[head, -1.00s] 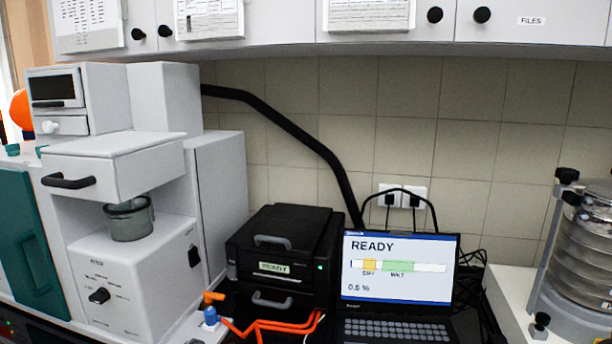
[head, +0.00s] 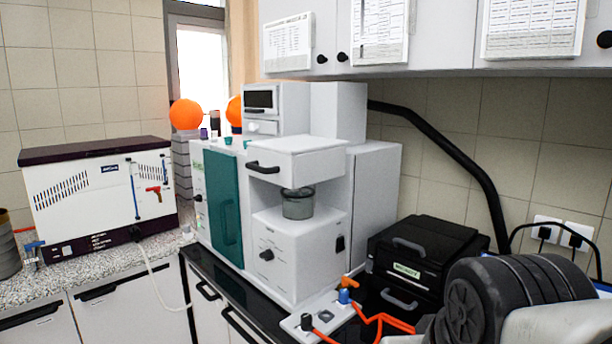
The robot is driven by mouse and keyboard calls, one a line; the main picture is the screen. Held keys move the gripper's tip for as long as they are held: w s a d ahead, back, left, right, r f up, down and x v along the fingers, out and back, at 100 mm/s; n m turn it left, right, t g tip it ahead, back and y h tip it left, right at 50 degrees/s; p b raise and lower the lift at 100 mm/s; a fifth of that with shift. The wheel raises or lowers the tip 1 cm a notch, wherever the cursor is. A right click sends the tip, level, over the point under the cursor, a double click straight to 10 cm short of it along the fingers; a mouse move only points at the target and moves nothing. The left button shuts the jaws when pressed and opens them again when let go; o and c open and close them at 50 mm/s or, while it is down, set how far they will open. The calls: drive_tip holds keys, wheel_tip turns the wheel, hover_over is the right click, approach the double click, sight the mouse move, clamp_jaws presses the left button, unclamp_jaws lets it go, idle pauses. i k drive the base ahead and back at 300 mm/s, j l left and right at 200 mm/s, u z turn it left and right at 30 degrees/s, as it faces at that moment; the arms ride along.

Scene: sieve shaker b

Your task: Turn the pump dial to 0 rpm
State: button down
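A black dial (head: 266,254) with a pale pointer mark sits on the front of a white machine (head: 318,245) in the middle of the head view. Small marks surround it, too small to read. A second black knob (head: 306,321) stands on a small white panel (head: 322,312) at the bench front, beside a blue and orange valve (head: 346,291). I cannot tell from labels which is the pump dial, nor any rpm setting. My arm shows at the lower right, but my gripper's fingers are not in view.
A glass beaker (head: 298,203) sits in the white machine under a drawer. A black box (head: 424,252) stands to its right, with orange tubing (head: 380,320) in front. A white unit (head: 100,195) stands on the left counter. Wall cabinets (head: 440,35) overhang the bench.

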sight(266, 255)
drive_tip(key=u, duration=0.3)
drive_tip(key=i+j+u, duration=0.3)
drive_tip(key=u, duration=0.2)
drive_tip(key=i+j+u, duration=0.3)
drive_tip(key=u, duration=0.15)
drive_tip(key=i, duration=0.1)
